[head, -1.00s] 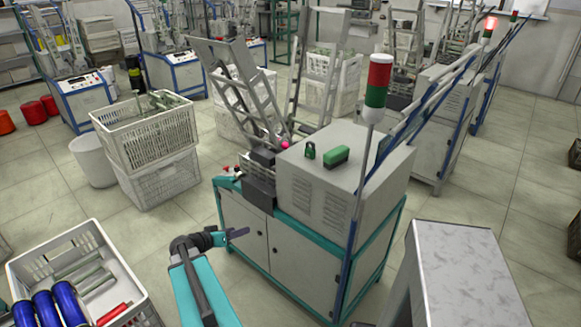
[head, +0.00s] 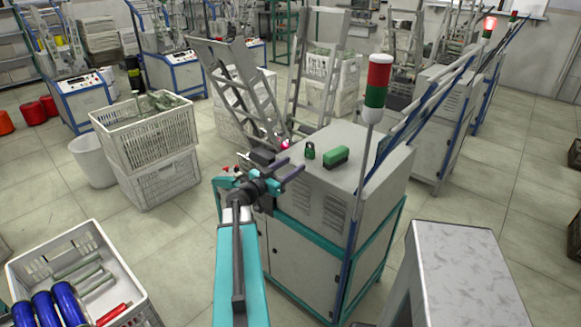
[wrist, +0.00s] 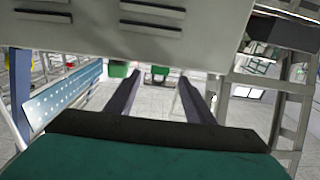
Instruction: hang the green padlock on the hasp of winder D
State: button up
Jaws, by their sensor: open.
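A small green padlock (head: 309,152) with a dark shackle stands upright on the flat top of the grey winder cabinet (head: 338,188). My gripper (head: 292,164) is open and empty, at the cabinet's left side, short of the padlock and apart from it. In the wrist view the padlock (wrist: 160,71) appears small and upside down beyond the gap between my two fingers (wrist: 158,92). I cannot make out a hasp or a letter D on any winder.
A longer green block (head: 336,157) lies just right of the padlock. A red and green signal lamp (head: 378,82) on a pole rises at the cabinet's near right corner. Ladder-like metal frames (head: 233,80) stand behind my gripper. White crates (head: 146,140) stand at left.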

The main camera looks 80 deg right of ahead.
aim_at(308, 155)
jog(key=shift+d, duration=0.15)
jog(key=shift+p+x, duration=2.3)
jog(key=shift+p, duration=0.15)
jog(key=shift+s+d+f, duration=0.1)
jog(key=shift+d+f, duration=0.05)
jog(key=shift+s+d+b, duration=0.15)
jog(key=shift+d+b, duration=0.15)
jog(key=shift+b, duration=0.45)
jog(key=shift+b+x, duration=0.95)
jog(key=shift+b, duration=0.2)
jog(key=shift+s+d+b, duration=0.25)
jog(key=shift+d+b, duration=0.2)
jog(key=shift+b, duration=0.1)
